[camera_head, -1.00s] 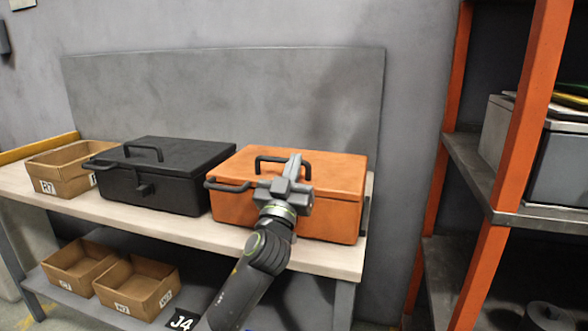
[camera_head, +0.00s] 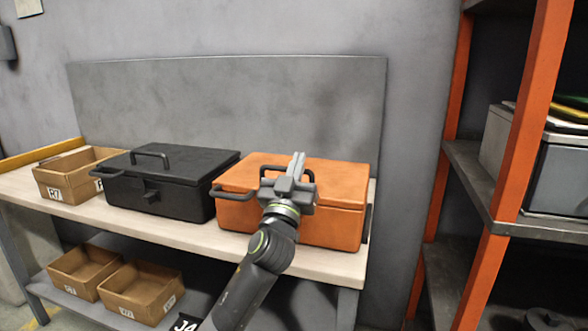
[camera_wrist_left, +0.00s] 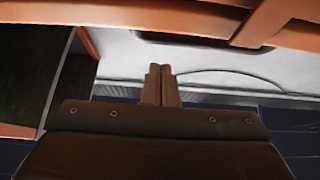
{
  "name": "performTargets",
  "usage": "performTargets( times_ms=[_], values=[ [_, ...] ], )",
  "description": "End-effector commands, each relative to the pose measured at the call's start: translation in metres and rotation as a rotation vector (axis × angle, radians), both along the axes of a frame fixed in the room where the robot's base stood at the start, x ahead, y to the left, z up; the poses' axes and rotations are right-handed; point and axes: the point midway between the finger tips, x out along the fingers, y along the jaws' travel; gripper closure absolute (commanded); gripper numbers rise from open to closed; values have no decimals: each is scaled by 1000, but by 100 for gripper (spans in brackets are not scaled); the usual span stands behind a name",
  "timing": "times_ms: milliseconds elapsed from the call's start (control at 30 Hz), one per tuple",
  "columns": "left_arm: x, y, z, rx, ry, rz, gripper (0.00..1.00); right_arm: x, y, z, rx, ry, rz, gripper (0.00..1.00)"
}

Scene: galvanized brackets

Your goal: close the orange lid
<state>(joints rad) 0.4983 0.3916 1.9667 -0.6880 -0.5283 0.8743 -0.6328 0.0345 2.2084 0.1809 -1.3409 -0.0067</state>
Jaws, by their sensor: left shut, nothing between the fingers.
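The orange box stands on the bench, and its orange lid (camera_head: 342,180) lies down over it with a thin seam along the front. The lid has a dark handle on top, and another dark handle sticks out at the front left. My left gripper (camera_head: 297,166) is shut and empty, in front of the lid's top handle and partly covering it. I cannot tell whether it touches the lid. The left wrist view shows the shut fingers (camera_wrist_left: 161,85) with orange edges above them. My right gripper is not in view.
A black lidded box (camera_head: 168,180) stands left of the orange one, with a cardboard bin (camera_head: 66,183) beyond it. More bins (camera_head: 141,290) sit on the lower shelf. A grey panel (camera_head: 230,95) is behind the bench. An orange-post rack (camera_head: 509,165) stands at right.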

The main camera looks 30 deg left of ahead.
Motion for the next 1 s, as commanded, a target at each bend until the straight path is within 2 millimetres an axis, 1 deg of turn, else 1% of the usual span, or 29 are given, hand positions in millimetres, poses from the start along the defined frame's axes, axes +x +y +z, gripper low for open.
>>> performTargets(
  times_ms=[33,67,100,133,233,400,533,700,867,933,967,1000],
  values=[
    [3,-2,14,0,-1,-3,100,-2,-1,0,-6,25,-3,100],
    [4,-3,19,-2,-1,-5,100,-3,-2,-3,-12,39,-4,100],
    [1,-4,13,-3,2,-6,100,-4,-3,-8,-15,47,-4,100],
    [-7,-6,4,-3,3,-6,100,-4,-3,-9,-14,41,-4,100],
    [-28,-10,-9,-3,3,-5,100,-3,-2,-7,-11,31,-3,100],
    [-56,-17,-25,-2,2,-5,100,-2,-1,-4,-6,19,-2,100],
    [-71,-20,-34,-2,2,-5,100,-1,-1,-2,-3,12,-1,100],
    [-79,-22,-38,0,0,-4,100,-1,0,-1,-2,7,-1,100],
    [-80,-22,-39,0,3,-2,100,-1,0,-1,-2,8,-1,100],
    [-81,-19,-47,-10,30,7,100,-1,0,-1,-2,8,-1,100],
    [-82,-17,-54,-17,52,14,100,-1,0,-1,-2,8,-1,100],
    [-83,-13,-68,-29,94,30,100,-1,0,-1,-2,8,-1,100]
  ],
)
